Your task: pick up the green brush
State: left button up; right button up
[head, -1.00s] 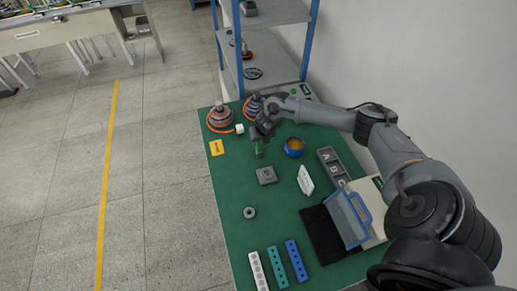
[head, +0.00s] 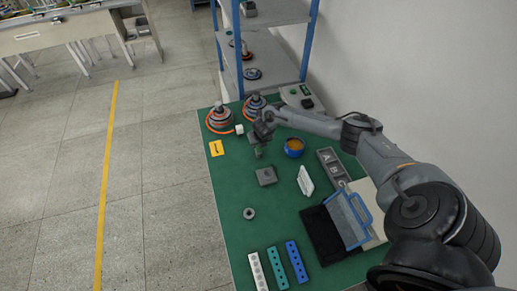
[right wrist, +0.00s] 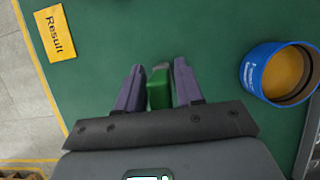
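The green brush (right wrist: 160,90) is between the two purple fingers of my right gripper (right wrist: 160,84) in the right wrist view. The fingers lie close along both its sides; I cannot tell whether they press on it. In the head view my right gripper (head: 260,137) is low over the far part of the green table, and a bit of the brush (head: 258,153) shows beneath it. The rest of the brush is hidden by the gripper. My left gripper is in neither view.
A blue round container (head: 294,147) stands right of my right gripper. A yellow "Result" card (right wrist: 56,33) lies to the left. A grey block (head: 266,176) is nearer.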

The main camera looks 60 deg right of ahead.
jog(key=c, duration=0.6)
jog(key=shift+r, duration=0.2)
